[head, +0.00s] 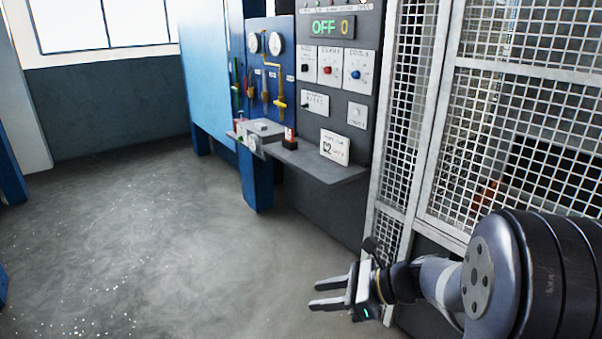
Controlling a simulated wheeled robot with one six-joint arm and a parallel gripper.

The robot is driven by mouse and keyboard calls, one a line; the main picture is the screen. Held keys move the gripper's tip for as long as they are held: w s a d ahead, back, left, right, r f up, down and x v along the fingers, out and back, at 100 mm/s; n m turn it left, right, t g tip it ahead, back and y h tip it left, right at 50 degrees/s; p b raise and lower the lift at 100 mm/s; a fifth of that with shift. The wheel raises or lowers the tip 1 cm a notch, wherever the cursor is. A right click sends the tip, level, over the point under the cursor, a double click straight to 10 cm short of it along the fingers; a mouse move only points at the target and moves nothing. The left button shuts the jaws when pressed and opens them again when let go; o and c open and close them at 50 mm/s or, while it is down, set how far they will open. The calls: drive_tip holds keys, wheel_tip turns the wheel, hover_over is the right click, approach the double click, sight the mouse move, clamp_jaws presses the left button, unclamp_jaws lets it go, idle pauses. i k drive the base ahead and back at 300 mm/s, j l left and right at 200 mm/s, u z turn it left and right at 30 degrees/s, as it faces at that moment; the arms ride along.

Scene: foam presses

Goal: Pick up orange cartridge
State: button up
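I cannot make out a clear orange cartridge in the head view. A small red-and-white item (289,134) stands in a dark holder on the grey shelf (325,171) under the control panel; it is too small to identify. An orange-red shape (486,196) shows dimly behind the wire mesh at the right; I cannot tell what it is. My gripper (313,294) is at the lower middle, in front of the cage and over the floor. Its two fingers point left, are apart, and hold nothing. It is well away from the shelf items.
The control panel (335,70) reads OFF 0 and carries several knobs and buttons. A grey box (262,130) and a white sign (334,147) stand on the shelf. A wire-mesh cage (500,110) fills the right side. The floor (150,240) at left is clear.

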sight(288, 130)
drive_tip(key=i+j+z, duration=0.15)
drive_tip(key=i+z, duration=0.3)
drive_tip(key=i+j+z, duration=0.2)
drive_tip(key=z, duration=0.2)
drive_tip(key=i+j+z, duration=0.1)
drive_tip(key=i+j, duration=0.4)
drive_tip(key=j, duration=0.25)
drive_tip(key=i+j+z, duration=0.25)
drive_tip(key=i+j, duration=0.25)
drive_tip(key=j, duration=0.25)
drive_tip(key=i+j, duration=0.2)
drive_tip(key=j, duration=0.2)
drive_tip(key=i+j, duration=0.2)
drive_tip(key=j, duration=0.15)
drive_tip(key=i+j, duration=0.4)
drive_tip(key=j, duration=0.25)
drive_tip(key=i+j, duration=0.15)
drive_tip(key=j, duration=0.2)
drive_tip(key=i+j+z, duration=0.1)
drive_tip(key=j, duration=0.25)
drive_tip(key=i, duration=0.1)
